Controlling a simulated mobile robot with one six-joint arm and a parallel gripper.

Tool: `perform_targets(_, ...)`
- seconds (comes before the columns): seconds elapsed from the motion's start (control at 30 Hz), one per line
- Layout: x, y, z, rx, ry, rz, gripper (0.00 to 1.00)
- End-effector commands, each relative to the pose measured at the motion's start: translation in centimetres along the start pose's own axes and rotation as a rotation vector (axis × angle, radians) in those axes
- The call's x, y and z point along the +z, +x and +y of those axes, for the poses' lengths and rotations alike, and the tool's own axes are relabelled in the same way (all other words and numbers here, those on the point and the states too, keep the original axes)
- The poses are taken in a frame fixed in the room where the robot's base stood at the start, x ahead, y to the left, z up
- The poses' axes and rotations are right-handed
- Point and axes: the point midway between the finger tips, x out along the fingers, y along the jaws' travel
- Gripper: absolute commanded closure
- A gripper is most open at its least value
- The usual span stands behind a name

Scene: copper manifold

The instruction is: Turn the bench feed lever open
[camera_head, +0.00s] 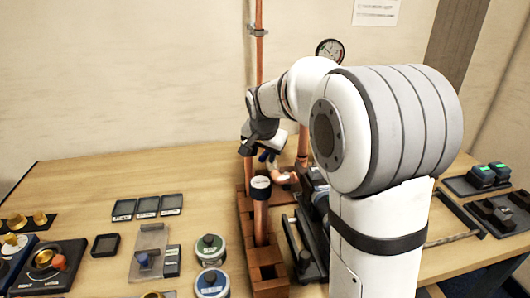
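My gripper (262,142) is at the back of the bench, pointing down over the copper pipework (261,222). Its fingers are small and dark, and my arm partly covers them. The lever's position cannot be made out. A short upright copper pipe with a white and dark collar (261,187) stands in front.
A tall copper pipe (259,60) runs up the wall, with a gauge (329,48) to its right. A brick-coloured base (268,276) surrounds the pipework. Bare bench lies behind the trays.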

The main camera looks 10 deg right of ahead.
Motion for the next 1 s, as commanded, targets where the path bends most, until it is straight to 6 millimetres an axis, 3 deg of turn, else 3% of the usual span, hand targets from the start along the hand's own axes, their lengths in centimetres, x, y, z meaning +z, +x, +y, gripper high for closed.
perform_targets(0.2,-0.03,0.0,0.04,0.0,0.0,0.0,0.63)
perform_targets(0.67,-0.08,-0.02,0.09,0.001,0.001,0.001,1.0)
perform_targets(1.0,-0.11,-0.03,0.13,0.001,0.001,0.001,1.0)
